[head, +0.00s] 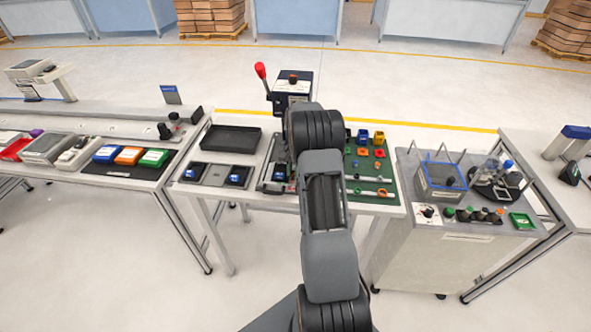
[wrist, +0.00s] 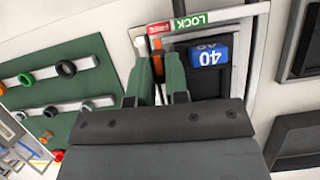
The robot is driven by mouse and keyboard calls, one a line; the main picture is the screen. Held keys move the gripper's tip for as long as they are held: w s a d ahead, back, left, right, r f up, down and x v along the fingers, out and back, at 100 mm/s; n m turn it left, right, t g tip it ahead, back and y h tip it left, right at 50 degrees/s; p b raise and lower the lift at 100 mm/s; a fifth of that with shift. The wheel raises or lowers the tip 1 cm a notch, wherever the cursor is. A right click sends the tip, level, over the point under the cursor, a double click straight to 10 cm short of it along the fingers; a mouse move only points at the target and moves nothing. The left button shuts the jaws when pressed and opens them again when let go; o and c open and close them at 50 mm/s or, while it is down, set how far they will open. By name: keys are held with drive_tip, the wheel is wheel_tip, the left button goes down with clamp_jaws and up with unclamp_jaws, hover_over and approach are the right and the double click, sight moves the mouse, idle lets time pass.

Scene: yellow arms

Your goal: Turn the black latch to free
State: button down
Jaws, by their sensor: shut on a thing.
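My gripper (wrist: 159,78) has green fingers, seen in the wrist view at the edge of a fixture. It is shut on the black latch (wrist: 157,64), of which only a small dark part shows between the fingers. A green LOCK label (wrist: 190,20) and a red label (wrist: 159,28), too small to read, lie just beyond the fingertips. In the head view my arm hides the gripper and the latch.
A green board (wrist: 60,90) with rails and coloured rings lies left of the fixture in the wrist view. In the head view a black tray (head: 231,139) and a box with a red-knobbed lever (head: 261,71) stand on the same table.

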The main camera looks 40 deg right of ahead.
drive_tip(key=shift+s+a+f+n, duration=0.15)
drive_tip(key=shift+n, duration=0.15)
idle(0.4)
drive_tip(key=c, duration=1.1)
unclamp_jaws()
drive_tip(key=shift+r, duration=0.25)
drive_tip(key=shift+r, duration=0.3)
wheel_tip(320, 180, up, 3)
drive_tip(key=shift+f+b, duration=0.2)
drive_tip(key=shift+b, duration=0.1)
drive_tip(key=s+a+r+b, duration=0.1)
drive_tip(key=s+a+r, duration=0.1)
drive_tip(key=s+r, duration=0.1)
drive_tip(key=s+a+r+b, duration=0.1)
drive_tip(key=s+a+r, duration=0.1)
drive_tip(key=s, duration=0.3)
drive_tip(key=s+a+r+b, duration=0.1)
drive_tip(key=s+r, duration=0.3)
drive_tip(key=shift+s+a+r, duration=0.25)
drive_tip(key=shift+s+a, duration=0.05)
drive_tip(key=shift+a, duration=0.1)
